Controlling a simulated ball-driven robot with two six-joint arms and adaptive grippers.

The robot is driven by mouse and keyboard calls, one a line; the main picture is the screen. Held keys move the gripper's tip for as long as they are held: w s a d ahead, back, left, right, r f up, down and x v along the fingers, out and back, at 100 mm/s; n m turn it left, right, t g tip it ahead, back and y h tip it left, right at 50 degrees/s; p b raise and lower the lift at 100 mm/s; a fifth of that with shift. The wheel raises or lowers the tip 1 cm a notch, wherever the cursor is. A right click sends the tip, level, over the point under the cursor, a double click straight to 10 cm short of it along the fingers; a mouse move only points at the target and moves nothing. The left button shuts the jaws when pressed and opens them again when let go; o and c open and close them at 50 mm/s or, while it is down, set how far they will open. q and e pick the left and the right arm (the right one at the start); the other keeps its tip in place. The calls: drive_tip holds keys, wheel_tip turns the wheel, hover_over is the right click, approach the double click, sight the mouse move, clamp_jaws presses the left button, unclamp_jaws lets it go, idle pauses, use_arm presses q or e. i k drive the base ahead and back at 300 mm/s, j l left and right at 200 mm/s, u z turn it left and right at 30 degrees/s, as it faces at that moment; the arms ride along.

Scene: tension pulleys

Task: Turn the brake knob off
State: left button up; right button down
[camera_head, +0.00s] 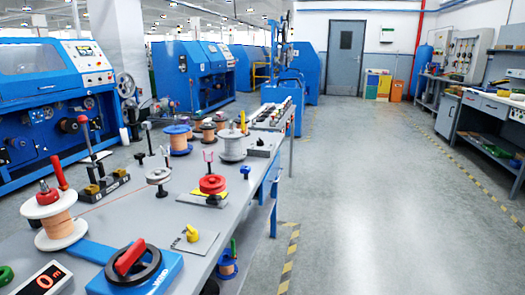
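On the grey workbench (165,215), a yellow pointer knob (192,233) sits on a flat grey plate (207,243) near the bench's right edge. The plate has small markings too small to read. A red bar handle (130,258) sits across a black round dial on a blue base (163,278) at the front. A red knob (46,188) tops a white-flanged copper spool (58,227) at the left. I cannot tell from lettering which one is the brake knob. Neither of my grippers is in view.
A red pulley (212,185), a white pulley (158,176) and several wire spools stand further back on the bench. Blue machines (55,110) line the left. The floor (385,210) to the right is clear.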

sight(260, 143)
drive_tip(key=i+l, duration=0.45)
drive_tip(key=i, duration=0.15)
drive_tip(key=i+l+u, duration=0.1)
drive_tip(key=i+l, duration=0.3)
drive_tip(key=i, duration=0.2)
